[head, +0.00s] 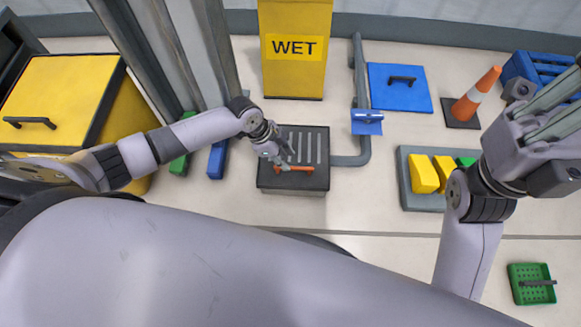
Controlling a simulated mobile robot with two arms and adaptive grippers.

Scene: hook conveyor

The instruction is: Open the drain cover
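The drain cover (317,150) is a dark grey square with pale slots, on a dark box-like drain on the floor in the middle of the head view. An orange bar handle (302,168) lies across its near part. My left gripper (284,163) is over the left part of the cover, at the left end of the orange handle. Its fingers are small and partly hide the cover; whether they grip the handle cannot be told. The cover looks flat on the drain. My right arm is raised at the right; its end runs to the picture's edge, so its finger state is unclear.
A yellow "WET" bin (294,75) stands behind the drain. A grey-blue pipe (361,100) with a blue valve (367,122) runs beside it. A blue hatch (399,88), orange cone (475,95), tray of blocks (424,203) and green basket (531,284) lie right. A yellow cabinet (60,90) stands left.

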